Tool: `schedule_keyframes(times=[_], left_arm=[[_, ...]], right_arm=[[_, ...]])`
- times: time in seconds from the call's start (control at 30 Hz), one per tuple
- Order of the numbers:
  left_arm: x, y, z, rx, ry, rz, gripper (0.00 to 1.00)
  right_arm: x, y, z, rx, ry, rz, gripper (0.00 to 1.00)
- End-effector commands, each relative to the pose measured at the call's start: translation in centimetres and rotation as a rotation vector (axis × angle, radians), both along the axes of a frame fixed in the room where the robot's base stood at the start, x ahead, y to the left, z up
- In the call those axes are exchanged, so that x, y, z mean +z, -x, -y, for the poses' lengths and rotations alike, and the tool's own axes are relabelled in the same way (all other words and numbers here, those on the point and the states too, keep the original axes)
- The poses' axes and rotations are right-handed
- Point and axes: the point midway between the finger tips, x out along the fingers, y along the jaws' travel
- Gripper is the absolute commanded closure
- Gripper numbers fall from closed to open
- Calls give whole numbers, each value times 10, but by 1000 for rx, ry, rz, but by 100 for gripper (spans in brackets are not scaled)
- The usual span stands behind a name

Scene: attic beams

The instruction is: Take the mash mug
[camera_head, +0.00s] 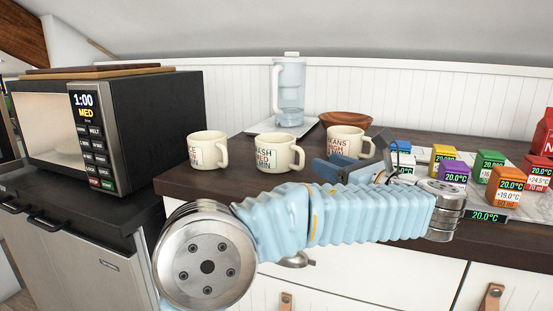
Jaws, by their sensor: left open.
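The mash mug (279,152) is a cream mug whose lettering starts with "MASH". It stands upright on the dark counter, with its handle toward the right. My left gripper (350,168) shows as blue-grey fingers to the right of this mug. It is open, appears empty, and is apart from the mash mug. My left arm crosses the foreground below the mugs. My right gripper is not in view.
A third cream mug (207,149) stands left of the mash mug, near the black microwave (140,127). A pitcher (290,92) on a white tray (263,126) and a brown bowl (345,119) stand behind. Several coloured labelled boxes (453,172) are at the right.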

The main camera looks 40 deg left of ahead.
Motion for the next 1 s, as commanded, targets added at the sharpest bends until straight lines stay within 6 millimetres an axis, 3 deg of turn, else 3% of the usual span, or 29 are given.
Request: schedule_keyframes(times=[0.17, 0.4, 0.7, 1.0], left_arm=[[2, -2, -15, 3, 0, 1, 58], [7, -9, -51, 2, 1, 1, 58], [7, -12, -57, -1, 0, 1, 58], [7, -12, -57, 0, 0, 1, 100]], right_arm=[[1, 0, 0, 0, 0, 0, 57], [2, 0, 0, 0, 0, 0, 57], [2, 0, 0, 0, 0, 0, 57], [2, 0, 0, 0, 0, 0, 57]])
